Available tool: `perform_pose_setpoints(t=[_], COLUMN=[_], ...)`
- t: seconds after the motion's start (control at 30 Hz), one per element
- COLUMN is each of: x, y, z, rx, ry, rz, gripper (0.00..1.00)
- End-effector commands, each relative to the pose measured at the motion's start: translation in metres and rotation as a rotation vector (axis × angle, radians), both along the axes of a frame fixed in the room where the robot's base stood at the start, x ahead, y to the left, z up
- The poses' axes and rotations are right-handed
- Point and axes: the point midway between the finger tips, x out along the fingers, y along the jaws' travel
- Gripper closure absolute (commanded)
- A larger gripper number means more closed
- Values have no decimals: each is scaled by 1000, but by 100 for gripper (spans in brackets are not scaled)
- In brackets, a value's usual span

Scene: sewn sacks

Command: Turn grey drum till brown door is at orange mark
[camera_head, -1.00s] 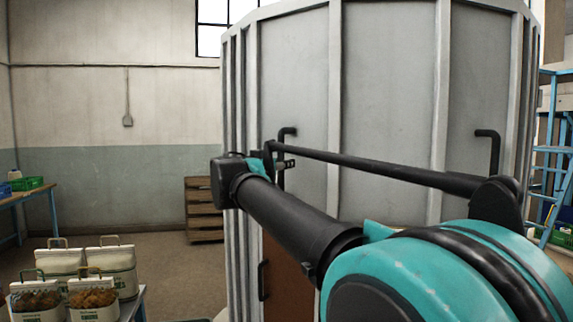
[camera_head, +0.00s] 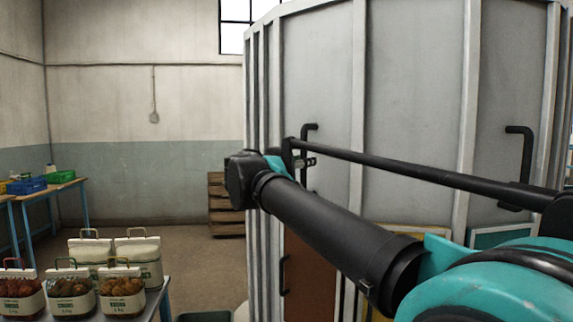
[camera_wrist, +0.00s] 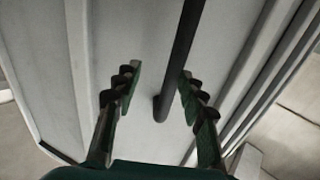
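The grey drum (camera_head: 415,95) fills the right of the head view, with pale upright ribs and black handles. The brown door (camera_head: 310,278) is low on its left side, partly hidden by my arm. My gripper (camera_head: 298,162) is by the drum's left upper handle (camera_head: 310,128), mostly hidden behind my wrist in the head view. In the wrist view, my gripper's fingers (camera_wrist: 158,88) are apart, with the black handle bar (camera_wrist: 178,65) between them. The bar is nearer the right finger; contact is unclear. I cannot make out an orange mark.
A second black handle (camera_head: 526,165) is on the drum at right. A yellow-edged panel (camera_head: 408,231) shows low behind my arm. A bench with several sacks (camera_head: 122,292) stands front left. Wooden drawers (camera_head: 226,205) stand by the wall. Floor between them is open.

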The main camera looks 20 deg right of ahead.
Motion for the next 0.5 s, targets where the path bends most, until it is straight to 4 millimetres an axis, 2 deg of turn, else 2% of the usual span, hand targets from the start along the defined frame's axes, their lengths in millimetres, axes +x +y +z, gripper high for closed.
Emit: perform_pose_setpoints(t=[0.1, 0.5], x=[-9, -34], y=[17, 62], z=[0, 1], rx=[0, -1], ry=[0, 0], rz=[7, 10], gripper=[61, 61])
